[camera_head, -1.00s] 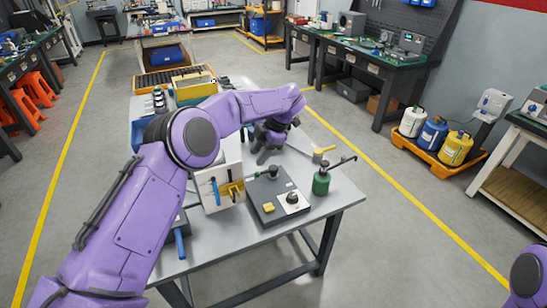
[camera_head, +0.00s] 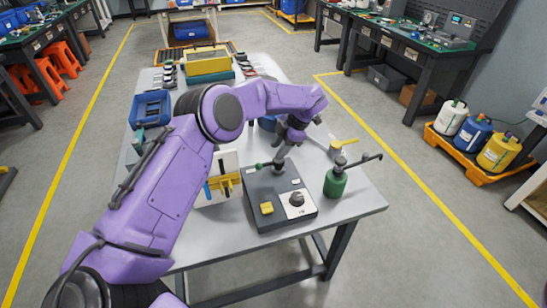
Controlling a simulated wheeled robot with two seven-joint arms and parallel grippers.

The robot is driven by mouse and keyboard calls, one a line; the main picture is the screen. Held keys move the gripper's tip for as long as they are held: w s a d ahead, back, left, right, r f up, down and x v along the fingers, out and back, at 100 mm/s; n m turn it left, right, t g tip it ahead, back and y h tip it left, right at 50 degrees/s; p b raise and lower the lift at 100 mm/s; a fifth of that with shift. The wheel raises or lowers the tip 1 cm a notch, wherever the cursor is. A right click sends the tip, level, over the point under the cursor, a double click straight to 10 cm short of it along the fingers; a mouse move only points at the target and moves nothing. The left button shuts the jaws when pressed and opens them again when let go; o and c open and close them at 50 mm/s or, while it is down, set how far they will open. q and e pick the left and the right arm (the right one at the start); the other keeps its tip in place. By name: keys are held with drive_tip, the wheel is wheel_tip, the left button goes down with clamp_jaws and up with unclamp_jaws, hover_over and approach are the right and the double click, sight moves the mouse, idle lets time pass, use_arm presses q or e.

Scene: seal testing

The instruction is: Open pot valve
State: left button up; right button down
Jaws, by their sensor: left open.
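A dark grey box (camera_head: 266,213) with a yellow button, a white dial plate and a black knob stands near the table's front edge. At its back are a black round fitting (camera_head: 279,166) and a green lever (camera_head: 263,165), which may be the pot valve. My left gripper (camera_head: 282,157) is open and points down close above this fitting. I cannot tell whether its fingers touch it. A green bottle-like vessel (camera_head: 335,183) with a long black arm stands upright to the right of the box. My right gripper is out of view.
A white panel with blue and yellow parts (camera_head: 222,180) stands left of the box, partly behind my arm. A blue bin (camera_head: 150,106) and a yellow case (camera_head: 207,64) are farther back on the grey table (camera_head: 350,207). A yellow-handled tool (camera_head: 343,142) lies behind the vessel.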

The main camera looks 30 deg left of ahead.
sight(272, 163)
use_arm(q)
drive_tip(key=p+x, duration=0.1)
drive_tip(key=x, duration=0.4)
drive_tip(key=shift+a, duration=0.1)
drive_tip(key=shift+s+a+f, duration=0.1)
drive_tip(key=shift+f, duration=0.45)
clamp_jaws()
